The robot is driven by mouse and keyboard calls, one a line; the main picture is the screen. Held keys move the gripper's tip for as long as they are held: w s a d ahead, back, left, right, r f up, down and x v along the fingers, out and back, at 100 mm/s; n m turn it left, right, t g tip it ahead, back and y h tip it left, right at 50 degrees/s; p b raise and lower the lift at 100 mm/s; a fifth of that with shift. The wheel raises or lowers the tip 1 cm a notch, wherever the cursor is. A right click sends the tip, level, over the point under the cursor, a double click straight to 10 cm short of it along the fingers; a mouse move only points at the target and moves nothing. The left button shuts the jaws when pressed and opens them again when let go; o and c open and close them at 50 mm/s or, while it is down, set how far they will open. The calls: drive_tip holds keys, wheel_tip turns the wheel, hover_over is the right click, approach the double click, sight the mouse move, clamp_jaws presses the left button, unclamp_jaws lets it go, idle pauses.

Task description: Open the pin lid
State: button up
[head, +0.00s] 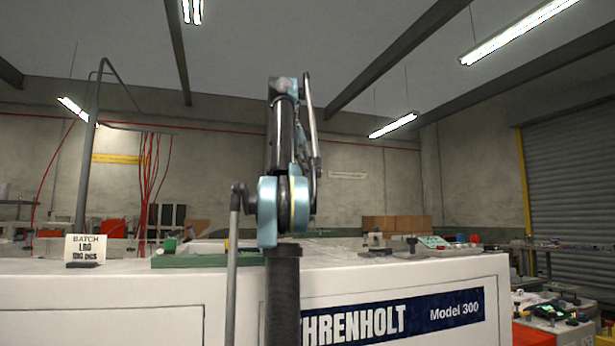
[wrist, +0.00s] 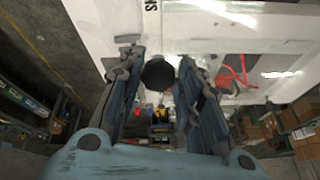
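My gripper (wrist: 157,62) is open in the wrist view, with one finger on each side of a round black knob (wrist: 159,75). The knob lies between the fingertips with gaps on both sides, and I see no contact. It stands out against a white panel (wrist: 225,35). I cannot tell for sure which part is the pin lid, or whether the knob belongs to it. In the head view my arm rises in front of the white machine (head: 130,290), marked Model 300. The gripper itself cannot be made out there.
On the machine top are a batch card (head: 85,248), a green tray (head: 190,260) and a small black-topped part (head: 412,243). A grey pole (head: 88,170) stands at the left. A cluttered bench (head: 550,310) is at the right. Red tubing (wrist: 232,75) shows in the wrist view.

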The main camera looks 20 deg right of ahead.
drive_tip(key=shift+o, duration=1.4)
drive_tip(key=shift+w+f, duration=0.1)
drive_tip(key=shift+w, duration=0.1)
drive_tip(key=shift+s+d, duration=0.1)
drive_tip(key=shift+s, duration=0.05)
drive_tip(key=shift+a+r, duration=0.2)
drive_tip(key=shift+r, duration=0.3)
drive_tip(key=w+a, duration=0.1)
drive_tip(key=a, duration=1.1)
